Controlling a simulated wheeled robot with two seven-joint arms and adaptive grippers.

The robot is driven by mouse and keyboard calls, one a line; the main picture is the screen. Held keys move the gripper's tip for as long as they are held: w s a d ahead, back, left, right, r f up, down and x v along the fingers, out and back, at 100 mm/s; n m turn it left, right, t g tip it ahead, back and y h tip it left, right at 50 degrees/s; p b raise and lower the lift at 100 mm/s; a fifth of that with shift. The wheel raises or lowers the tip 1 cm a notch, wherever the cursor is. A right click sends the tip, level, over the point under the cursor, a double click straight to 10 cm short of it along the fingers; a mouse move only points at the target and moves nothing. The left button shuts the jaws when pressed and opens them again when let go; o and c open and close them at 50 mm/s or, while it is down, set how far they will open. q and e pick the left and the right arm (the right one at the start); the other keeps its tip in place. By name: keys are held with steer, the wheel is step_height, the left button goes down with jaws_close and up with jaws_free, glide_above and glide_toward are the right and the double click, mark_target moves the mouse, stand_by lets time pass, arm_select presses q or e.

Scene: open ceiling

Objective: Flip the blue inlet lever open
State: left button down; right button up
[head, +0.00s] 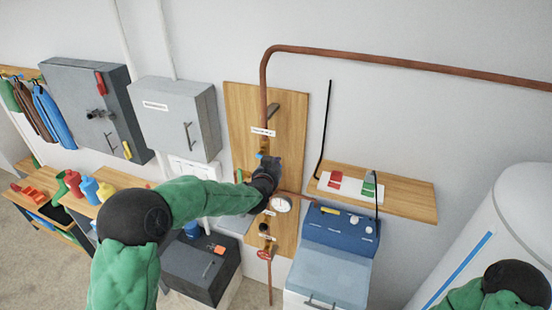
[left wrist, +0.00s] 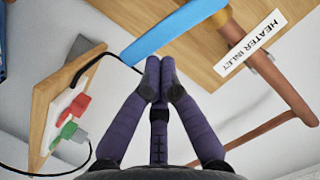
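The blue inlet lever (left wrist: 175,32) shows large in the left wrist view. It runs slantwise from the copper pipe fitting (left wrist: 226,24) out past the edge of the wooden board. The white "HEATER INLET" label (left wrist: 252,42) is beside the fitting. My left gripper (left wrist: 159,70) has its dark purple fingertips together, with nothing seen between them. The tips are just below the lever in that picture; I cannot tell if they touch it. In the head view my left gripper (head: 268,172) is in front of the board and hides most of the lever. My right gripper is out of view.
A copper pipe (head: 264,75) runs down the wooden board (head: 295,130), with a gauge (head: 281,204) and a red-handled valve (head: 264,254) lower down. A wooden shelf (head: 410,197) with red and green switches is to the right. A blue-topped machine (head: 338,235) stands below.

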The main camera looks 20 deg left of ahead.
arm_select(q)
steer(key=a+f+m+t+y+b, duration=0.2)
steer(key=f+m+b, duration=0.4)
steer(key=m, duration=0.4)
steer(key=shift+a+f+y+b, duration=0.3)
steer(key=shift+a+y+b, duration=0.1)
steer(key=shift+a+b, duration=0.4)
stand_by(0.4)
